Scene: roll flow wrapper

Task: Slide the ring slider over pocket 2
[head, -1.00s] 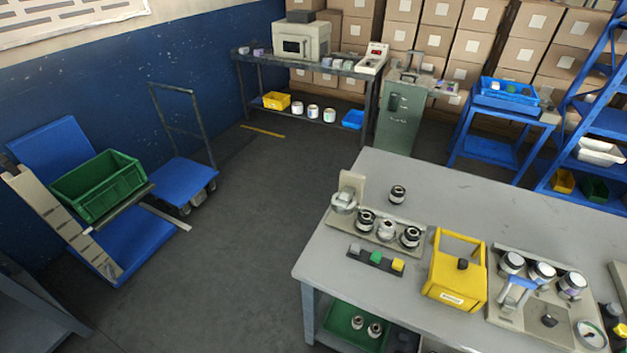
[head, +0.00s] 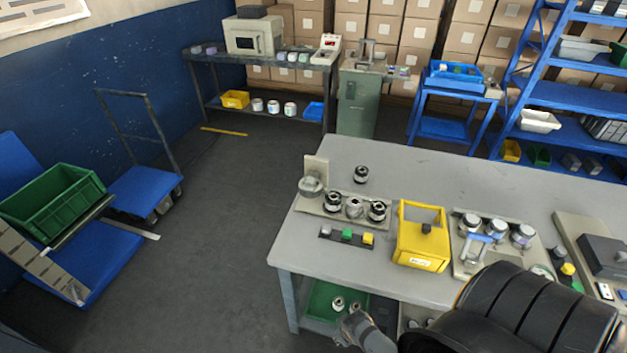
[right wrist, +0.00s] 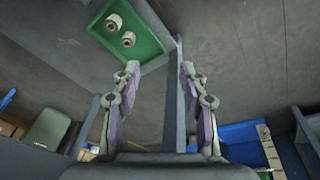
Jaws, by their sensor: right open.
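A beige fixture (head: 324,211) stands at the left of the grey table in the head view. A round grey part (head: 311,185), which looks like the ring slider, sits at its left end by an upright plate. Three round metal pieces (head: 354,207) stand in a row to its right. Pocket numbers are too small to read, so I cannot tell which is pocket 2. My right gripper (right wrist: 160,72) is open and empty in its wrist view, near the green tray below the tabletop. In the head view it shows partly at the bottom, away from the fixture. My left gripper is not in view.
A loose roller (head: 361,174) stands behind the fixture. A button strip (head: 346,236) lies in front. A yellow box frame (head: 424,237) and a second fixture with jars (head: 496,232) stand to the right. A green tray (right wrist: 150,44) with two rollers lies under the tabletop. The back of the table is clear.

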